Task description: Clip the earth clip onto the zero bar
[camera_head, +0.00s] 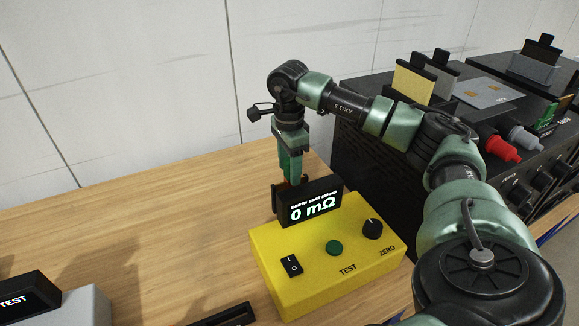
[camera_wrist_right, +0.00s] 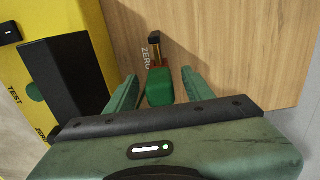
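My right gripper (camera_head: 291,178) points down behind the yellow tester (camera_head: 262,262) in the head view. The right wrist view shows its two green fingers (camera_wrist_right: 160,88) spread, with a green block, apparently the earth clip (camera_wrist_right: 160,86), between them. A narrow gap shows on each side of the block. The zero bar (camera_wrist_right: 155,42), with dark and copper-coloured parts, is just beyond the block, beside the word ZERO. The block appears to meet the bar; its jaws are hidden. The tester's display (camera_head: 312,205) reads 0 mΩ. My left gripper is not in view.
A black rack unit (camera_head: 350,130) stands at the right, with red (camera_head: 502,149) and grey (camera_head: 525,138) plugs and a green part (camera_head: 547,117). A grey box with a black TEST screen (camera_head: 22,298) stands front left.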

